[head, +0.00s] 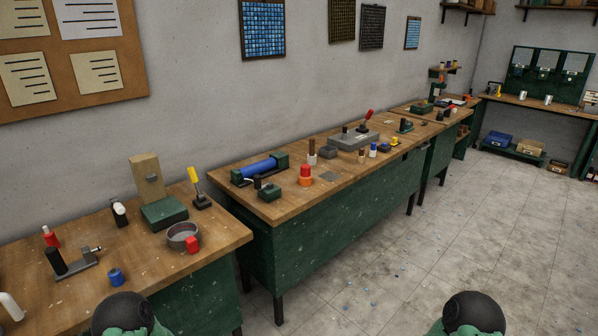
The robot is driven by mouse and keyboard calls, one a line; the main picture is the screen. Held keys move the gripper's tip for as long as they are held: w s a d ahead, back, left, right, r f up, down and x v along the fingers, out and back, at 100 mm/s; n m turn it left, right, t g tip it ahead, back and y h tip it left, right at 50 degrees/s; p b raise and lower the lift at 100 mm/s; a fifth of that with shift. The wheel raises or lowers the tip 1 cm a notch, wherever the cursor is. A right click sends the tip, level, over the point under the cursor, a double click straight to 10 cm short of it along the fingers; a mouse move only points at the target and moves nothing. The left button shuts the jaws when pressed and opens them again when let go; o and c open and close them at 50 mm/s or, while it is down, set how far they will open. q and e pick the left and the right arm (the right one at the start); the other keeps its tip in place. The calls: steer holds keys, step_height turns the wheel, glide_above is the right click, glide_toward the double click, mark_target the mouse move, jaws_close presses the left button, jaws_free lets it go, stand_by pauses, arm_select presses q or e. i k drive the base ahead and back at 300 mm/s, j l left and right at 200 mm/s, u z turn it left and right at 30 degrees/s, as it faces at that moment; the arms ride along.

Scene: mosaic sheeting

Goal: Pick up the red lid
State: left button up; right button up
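No piece is plainly marked as the red lid. A small red piece (305,169) sits on top of an orange round base (305,181) on the middle workbench. Another small red piece (192,244) lies on the near workbench, beside a grey round dish (183,234). A red-and-white bottle-like item (50,237) stands at the back left of the near workbench. Which of these is the lid I cannot tell. Neither of my grippers is in view; only dark rounded parts of my own body show at the bottom edge.
The middle workbench (340,190) carries a blue cylinder (258,168) and several small tools. The floor (470,225) at right is open, with small scattered chips.

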mark_target(305, 169)
steer(key=i+l+u, duration=0.1)
steer(key=u, duration=0.35)
steer(key=i+l+u, duration=0.15)
steer(key=u, duration=0.25)
steer(key=i+l+u, duration=0.1)
steer(key=l+u, duration=0.15)
steer(key=u, duration=0.2)
